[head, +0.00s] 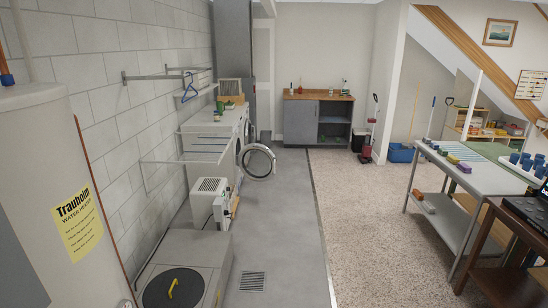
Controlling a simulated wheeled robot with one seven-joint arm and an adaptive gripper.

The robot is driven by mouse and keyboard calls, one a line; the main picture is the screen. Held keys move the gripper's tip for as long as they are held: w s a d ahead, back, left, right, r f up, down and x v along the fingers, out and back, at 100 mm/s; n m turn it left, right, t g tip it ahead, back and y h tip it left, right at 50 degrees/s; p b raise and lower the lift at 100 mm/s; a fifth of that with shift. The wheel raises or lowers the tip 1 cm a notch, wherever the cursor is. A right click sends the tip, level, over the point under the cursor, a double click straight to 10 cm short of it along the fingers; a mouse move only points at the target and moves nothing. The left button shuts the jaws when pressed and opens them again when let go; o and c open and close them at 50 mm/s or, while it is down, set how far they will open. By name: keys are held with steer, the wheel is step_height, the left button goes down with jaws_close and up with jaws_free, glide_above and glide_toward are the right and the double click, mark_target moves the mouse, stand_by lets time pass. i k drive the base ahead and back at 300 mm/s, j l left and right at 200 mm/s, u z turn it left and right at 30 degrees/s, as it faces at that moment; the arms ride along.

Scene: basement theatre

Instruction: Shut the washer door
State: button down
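The washer (242,133) stands in the row of white machines along the left wall, some way ahead of me. Its round door (271,162) is swung open and sticks out to the right into the aisle. The door has a pale ring with a see-through middle. The washer's front is seen at a steep angle, so its opening is mostly hidden. My gripper is not in view.
A white water heater (80,190) is close on the left. A low unit with a black round lid (172,290) and a white vented box (209,185) stand before the machines. Grey floor (285,225) is clear; a metal table (465,172) is right.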

mark_target(241, 162)
steer(key=i, duration=4.1)
steer(key=i+u, duration=0.15)
steer(key=i, duration=0.3)
steer(key=i+l+u, duration=0.2)
steer(key=i, duration=0.25)
steer(key=i+l+u, duration=0.15)
steer(key=i, duration=0.35)
